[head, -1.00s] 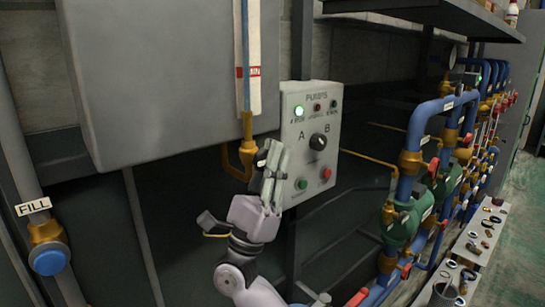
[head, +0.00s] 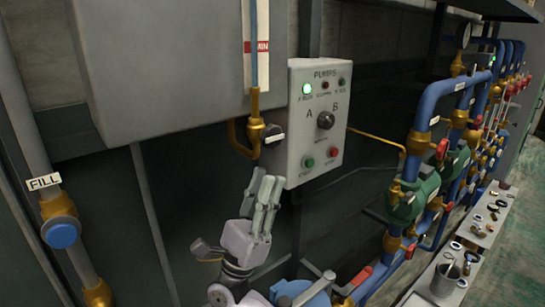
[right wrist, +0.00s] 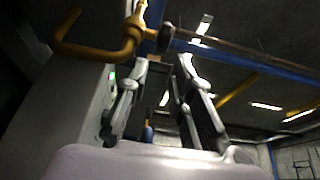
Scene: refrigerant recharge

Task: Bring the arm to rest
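My right gripper (head: 265,183) is in the lower middle of the head view, its fingers pointing up. It is below the brass pipe elbow and beside the lower left corner of the grey pump panel (head: 295,155). In the right wrist view its two fingers (right wrist: 162,62) stand apart with nothing between them. A brass fitting (right wrist: 135,35) and a long pipe show beyond the fingertips. No contact with the panel or pipe is clear. My left gripper is not in view.
A large grey tank (head: 170,70) hangs at upper left above a FILL pipe with a blue knob (head: 61,233). Blue pipes (head: 425,125) with green and brass valves line the right. A shelf (head: 485,230) holds small parts and a metal cup (head: 445,280).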

